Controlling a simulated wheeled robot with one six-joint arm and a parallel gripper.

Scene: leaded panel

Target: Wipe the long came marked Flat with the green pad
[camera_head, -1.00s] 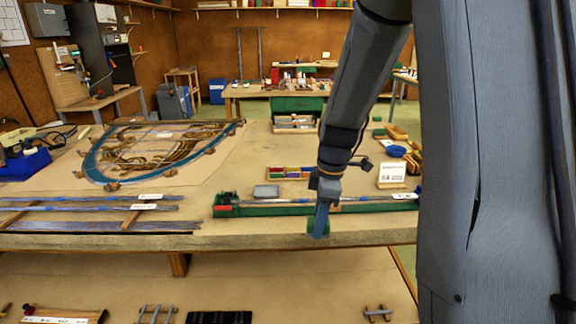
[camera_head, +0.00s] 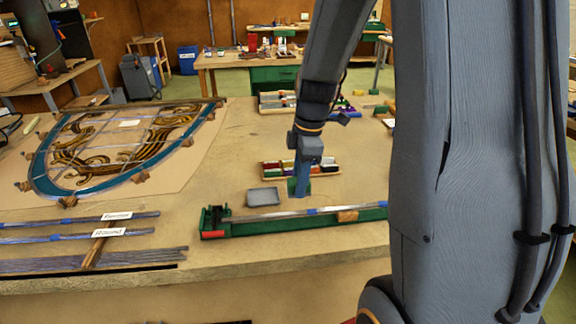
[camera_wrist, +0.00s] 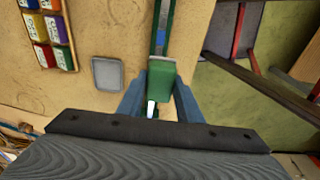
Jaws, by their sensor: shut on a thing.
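My gripper (camera_head: 299,190) is shut on the green pad (camera_wrist: 161,69), which shows between its two fingers in the wrist view (camera_wrist: 158,103). In the head view a little of the pad shows beside the fingertips. A long grey came (camera_head: 275,214) with blue bands lies along a green trough (camera_head: 235,231) near the table's front edge. The gripper appears above or just behind this trough; I cannot tell whether the pad touches anything. Two more long cames lie at left, with labels (camera_head: 109,232), one reading Round. I can read no Flat label.
A small grey tray (camera_head: 264,197) and a rack of coloured blocks (camera_head: 270,170) stand close to the gripper. The leaded panel (camera_head: 125,150) lies at back left. More dark cames (camera_head: 120,258) lie at front left. The table between panel and rack is clear.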

